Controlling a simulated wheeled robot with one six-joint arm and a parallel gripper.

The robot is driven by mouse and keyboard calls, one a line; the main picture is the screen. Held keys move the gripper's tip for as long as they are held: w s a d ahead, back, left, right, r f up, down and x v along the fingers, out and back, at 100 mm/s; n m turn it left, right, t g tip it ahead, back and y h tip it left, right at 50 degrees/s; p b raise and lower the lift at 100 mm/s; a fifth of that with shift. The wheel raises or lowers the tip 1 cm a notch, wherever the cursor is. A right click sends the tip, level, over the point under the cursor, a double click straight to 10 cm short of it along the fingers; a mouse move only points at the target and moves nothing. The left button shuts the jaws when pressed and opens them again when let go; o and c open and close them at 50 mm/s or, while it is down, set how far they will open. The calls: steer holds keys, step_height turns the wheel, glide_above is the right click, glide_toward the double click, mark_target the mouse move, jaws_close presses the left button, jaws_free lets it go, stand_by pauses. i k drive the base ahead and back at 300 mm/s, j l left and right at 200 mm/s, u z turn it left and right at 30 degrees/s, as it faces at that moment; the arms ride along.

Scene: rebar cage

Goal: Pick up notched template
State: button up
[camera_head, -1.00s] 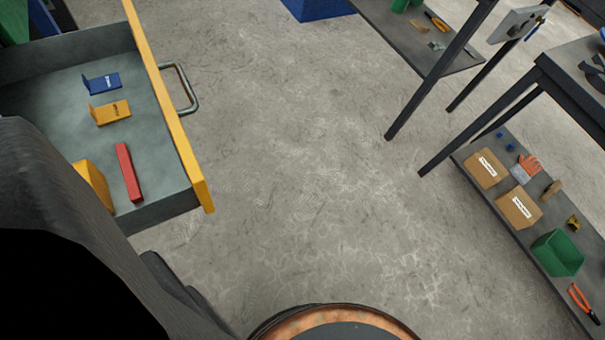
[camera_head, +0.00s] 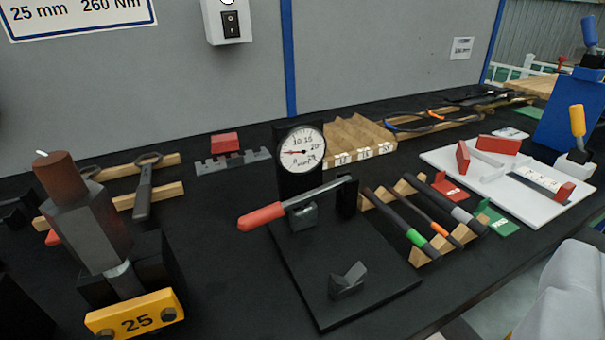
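A grey strip with a toothed upper edge, which looks like the notched template (camera_head: 236,163), stands on the black bench top near the back wall, left of the picture's middle. A red block (camera_head: 224,143) shows just above and behind it; I cannot tell whether they are joined. Nothing covers the strip's front face. My gripper's fingers do not show in this view, so its opening and any hold are not visible.
A round dial gauge (camera_head: 302,149) stands right of the strip, behind a red-handled lever (camera_head: 262,215) over a black plate. Wrenches on wooden racks (camera_head: 150,191) lie left. A bolt fixture with a yellow "25" plate (camera_head: 137,318) stands front left. A white board (camera_head: 535,204) lies right.

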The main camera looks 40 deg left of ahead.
mark_target(223, 164)
steer(key=j+u, duration=0.1)
steer(key=u, duration=0.3)
steer(key=k+j+u, duration=0.1)
steer(key=u, duration=0.35)
steer(key=j+u, duration=0.15)
steer(key=u, duration=0.25)
steer(key=k, duration=0.05)
